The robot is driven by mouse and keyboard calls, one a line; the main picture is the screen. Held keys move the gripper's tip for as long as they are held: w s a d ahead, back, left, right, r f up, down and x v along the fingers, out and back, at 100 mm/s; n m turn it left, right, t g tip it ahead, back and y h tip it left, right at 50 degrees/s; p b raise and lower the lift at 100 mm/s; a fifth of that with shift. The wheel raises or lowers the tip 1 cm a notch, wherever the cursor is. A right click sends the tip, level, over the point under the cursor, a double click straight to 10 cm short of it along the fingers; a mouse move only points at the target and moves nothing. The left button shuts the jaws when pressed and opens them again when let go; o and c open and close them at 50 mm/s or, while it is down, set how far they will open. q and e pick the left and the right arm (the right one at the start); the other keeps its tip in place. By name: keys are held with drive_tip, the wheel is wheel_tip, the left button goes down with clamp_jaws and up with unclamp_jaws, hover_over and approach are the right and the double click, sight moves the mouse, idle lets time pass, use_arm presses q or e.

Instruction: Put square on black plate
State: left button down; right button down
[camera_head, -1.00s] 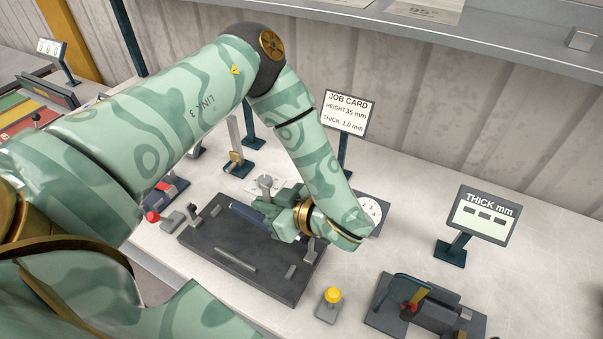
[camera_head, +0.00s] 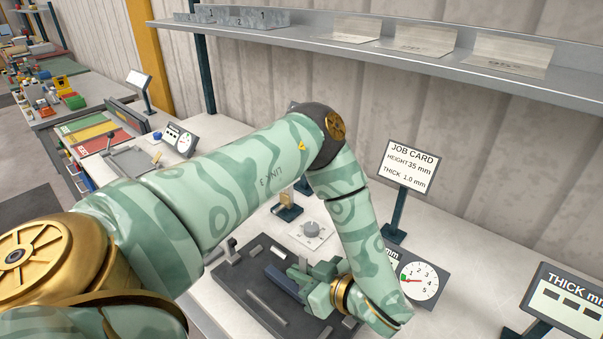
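The black plate (camera_head: 237,277) lies on the pale bench, partly hidden by my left arm. My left gripper (camera_head: 287,282) is over the plate, low and pointing left. A dark blue bar-like part shows at its tip; I cannot tell whether it is a finger or a held thing, nor whether the gripper is open or shut. I cannot pick out the square for certain. Grey bars and small blocks lie on the plate. My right gripper is not in view.
Behind the plate stand a round knob (camera_head: 312,228) and a brass-coloured piece on a dark foot (camera_head: 288,212). The job card (camera_head: 408,167), a dial (camera_head: 420,283) and the thickness sign (camera_head: 565,305) stand to the right. A shelf (camera_head: 400,52) runs above the bench.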

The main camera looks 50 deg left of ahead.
use_arm(q)
drive_tip(key=shift+f, duration=0.55)
idle(0.4)
drive_tip(key=c, duration=1.6)
unclamp_jaws()
drive_tip(key=shift+o, duration=0.2)
